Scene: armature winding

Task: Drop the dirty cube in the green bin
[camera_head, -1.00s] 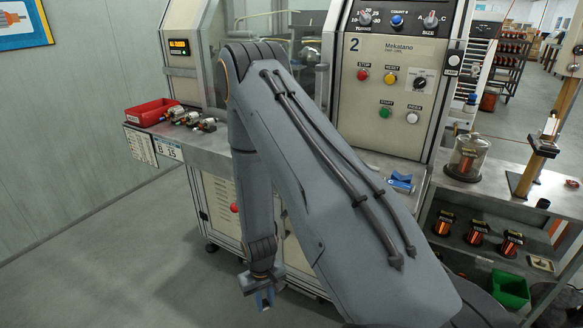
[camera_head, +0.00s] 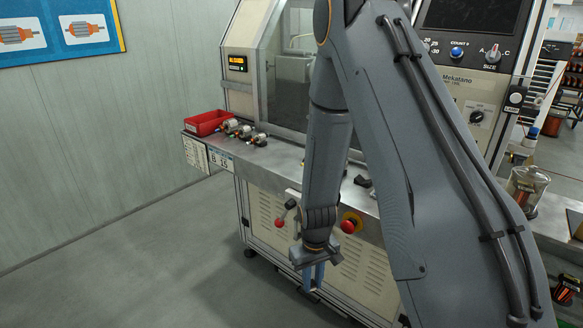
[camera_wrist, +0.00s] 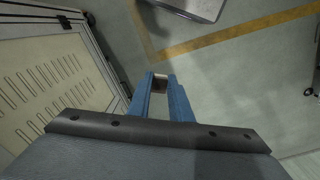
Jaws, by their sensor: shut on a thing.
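My gripper (camera_head: 313,276) hangs low over the floor, in front of the machine's cabinet. In the wrist view its blue fingers (camera_wrist: 160,88) are shut on a small dark cube (camera_wrist: 159,86) with a pale upper edge. The cube sits between the fingertips, clear of any surface. In the head view I cannot make out the cube. The green bin does not show clearly in either current view.
The machine's cabinet (camera_head: 268,215) stands close beside my gripper, with a red knob (camera_head: 347,226) on its front. A red tray (camera_head: 207,122) and several armatures (camera_head: 245,132) lie on the worktop. The floor (camera_head: 150,275) to the left is free.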

